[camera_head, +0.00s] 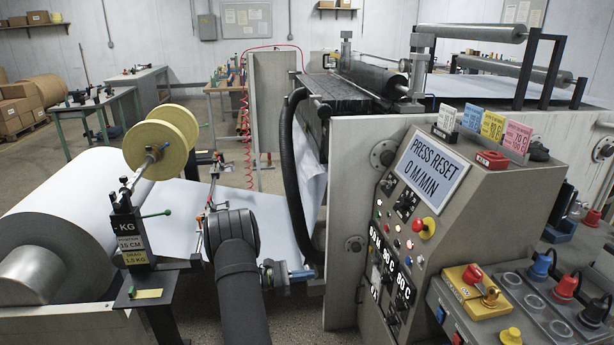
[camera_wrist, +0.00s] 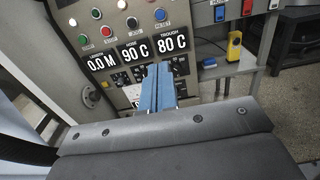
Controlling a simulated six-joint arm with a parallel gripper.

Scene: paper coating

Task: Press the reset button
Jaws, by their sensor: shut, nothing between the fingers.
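The reset button (camera_wrist: 160,14) is a round blue button on the control panel, at the top of the wrist view, with a small label below it. My gripper (camera_wrist: 159,67) has its blue fingers together and empty, pointing at the panel below the reset button and in front of the number displays. In the head view my gripper (camera_head: 313,273) is left of the control cabinet (camera_head: 345,180), apart from its panel. The cabinet's screen (camera_head: 432,168) reads "PRESS RESET 0 M/MIN".
Beside the reset button are a black knob (camera_wrist: 131,22), a red button (camera_wrist: 106,31) and a green button (camera_wrist: 84,41). A red emergency knob (camera_head: 424,227) stands out from the panel. A black hose (camera_head: 293,190) hangs near my gripper. A paper roll (camera_head: 75,215) lies at left.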

